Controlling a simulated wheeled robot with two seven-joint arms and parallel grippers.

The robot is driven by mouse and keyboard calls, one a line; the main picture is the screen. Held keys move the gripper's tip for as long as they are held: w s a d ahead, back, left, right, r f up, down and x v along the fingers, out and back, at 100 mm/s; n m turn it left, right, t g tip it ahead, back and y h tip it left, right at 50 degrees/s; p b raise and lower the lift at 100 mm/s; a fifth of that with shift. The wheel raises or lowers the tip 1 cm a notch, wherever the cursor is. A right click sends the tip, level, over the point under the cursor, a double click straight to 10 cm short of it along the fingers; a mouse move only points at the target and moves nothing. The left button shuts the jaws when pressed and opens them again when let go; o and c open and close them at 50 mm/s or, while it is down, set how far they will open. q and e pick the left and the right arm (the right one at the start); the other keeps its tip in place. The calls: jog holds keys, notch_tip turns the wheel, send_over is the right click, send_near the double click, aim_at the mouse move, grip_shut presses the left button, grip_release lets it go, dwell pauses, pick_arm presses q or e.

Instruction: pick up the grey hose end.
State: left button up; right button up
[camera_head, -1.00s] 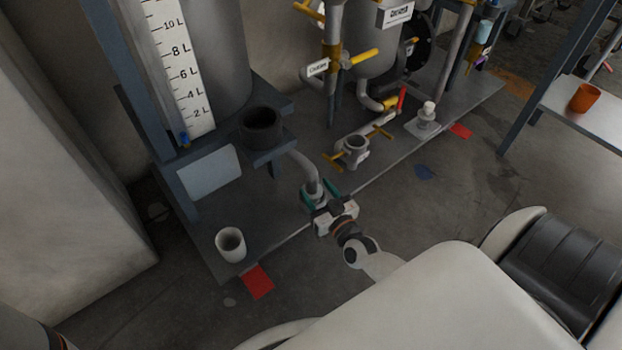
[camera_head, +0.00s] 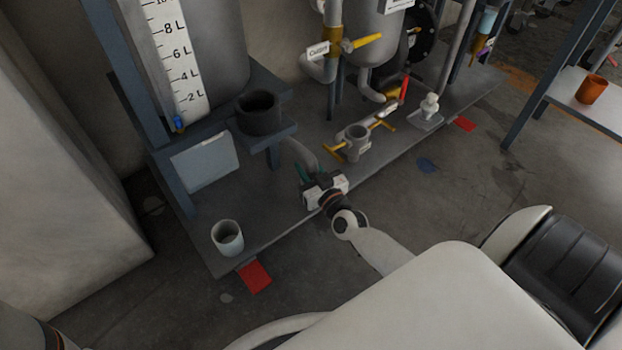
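The grey hose (camera_head: 299,152) curves down from under the shelf with the black cup, towards the steel plate. Its lower end is hidden at my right gripper (camera_head: 312,173). The gripper's teal fingers reach to the hose end, and its body hides most of them. I cannot tell whether they are closed on the hose or only around it. My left gripper is out of view.
A black cup (camera_head: 258,113) stands on the small shelf. A white cup (camera_head: 227,238) stands on the plate's front left. A pipe fitting with yellow handles (camera_head: 357,143) is right of the gripper. Red patches mark the floor. A table with an orange cup (camera_head: 591,90) is far right.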

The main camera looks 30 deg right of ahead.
grip_shut()
jog(key=shift+r, duration=0.1)
